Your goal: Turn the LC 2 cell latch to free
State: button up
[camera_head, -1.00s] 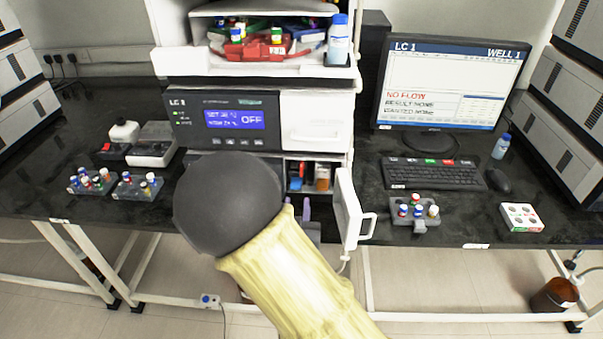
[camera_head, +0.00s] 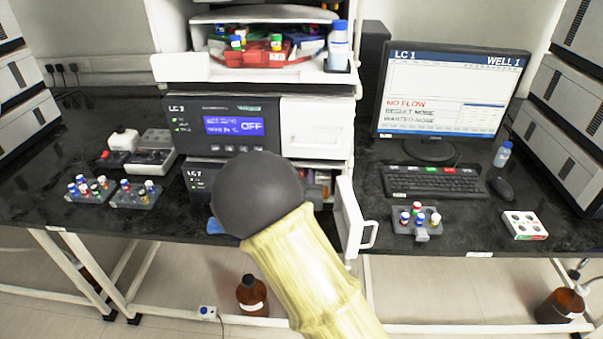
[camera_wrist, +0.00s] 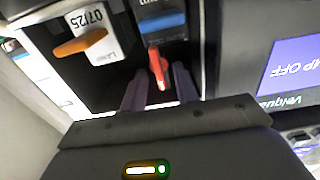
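The LC 2 unit (camera_head: 265,122) has a blue display reading OFF. Below it is an open bay with its white door (camera_head: 350,217) swung out to the right; my dark wrist joint and arm hide most of the bay in the head view. In the wrist view, a red lever (camera_wrist: 157,65), apparently the cell latch, stands in the bay. My gripper (camera_wrist: 158,84) is open, with one purple finger on each side of the lever. I cannot tell whether either finger touches it. My gripper is hidden in the head view.
In the bay, an orange handle (camera_wrist: 80,43) with a dated white label and a blue part (camera_wrist: 162,22) sit near the red lever. Vial racks (camera_head: 137,195) stand on the left bench. A keyboard (camera_head: 432,182) and a monitor (camera_head: 450,90) are on the right.

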jog(key=shift+w, duration=0.5)
jog(key=shift+c, duration=0.4)
grip_shut()
